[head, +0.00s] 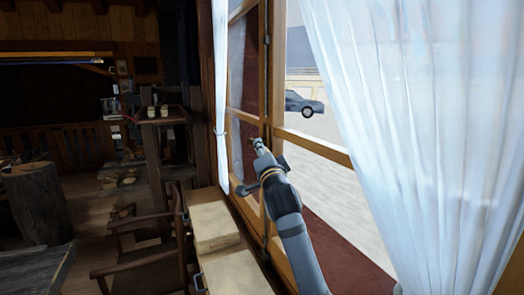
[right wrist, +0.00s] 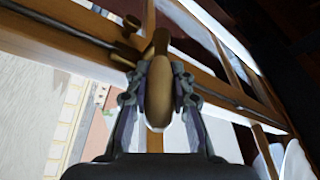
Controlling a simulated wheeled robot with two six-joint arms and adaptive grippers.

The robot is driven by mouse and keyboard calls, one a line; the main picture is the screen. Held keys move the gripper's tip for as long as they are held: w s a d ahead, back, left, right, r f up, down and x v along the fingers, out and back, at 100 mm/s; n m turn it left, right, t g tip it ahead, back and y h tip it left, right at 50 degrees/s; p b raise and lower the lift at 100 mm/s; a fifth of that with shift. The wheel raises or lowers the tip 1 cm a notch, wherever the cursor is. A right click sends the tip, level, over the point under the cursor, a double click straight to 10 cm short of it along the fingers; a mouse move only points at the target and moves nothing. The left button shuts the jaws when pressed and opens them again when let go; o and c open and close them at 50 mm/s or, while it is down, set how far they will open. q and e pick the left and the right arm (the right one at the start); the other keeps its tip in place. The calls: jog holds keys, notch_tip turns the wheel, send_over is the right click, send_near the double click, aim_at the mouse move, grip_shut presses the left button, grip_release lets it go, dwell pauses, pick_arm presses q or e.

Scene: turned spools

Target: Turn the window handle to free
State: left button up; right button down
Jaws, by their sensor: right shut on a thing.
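The window handle (right wrist: 158,95) is a brass-coloured grip, seen in the right wrist view at the middle. Its narrower end meets the wooden window frame (right wrist: 90,45), and its rounded end points toward my wrist. My right gripper (right wrist: 160,88) is shut on it, with one finger on each side. In the head view my right gripper (head: 259,150) reaches up to the window frame (head: 262,60), and the handle there is mostly hidden. My left gripper is in neither view.
A white curtain (head: 420,130) hangs close at the right of my arm, and a narrower curtain (head: 220,70) hangs beyond the window. Pale boxes (head: 214,225) stand below the sill. A wooden chair (head: 150,250) is at the lower left.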

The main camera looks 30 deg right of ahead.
jog(key=shift+r+p, duration=0.55)
jog(key=shift+p, duration=0.3)
jog(key=shift+f+g, duration=0.15)
jog(key=shift+g, duration=0.25)
jog(key=shift+f, duration=0.1)
jog(key=c, duration=1.1)
grip_release()
jog(key=shift+c, duration=0.2)
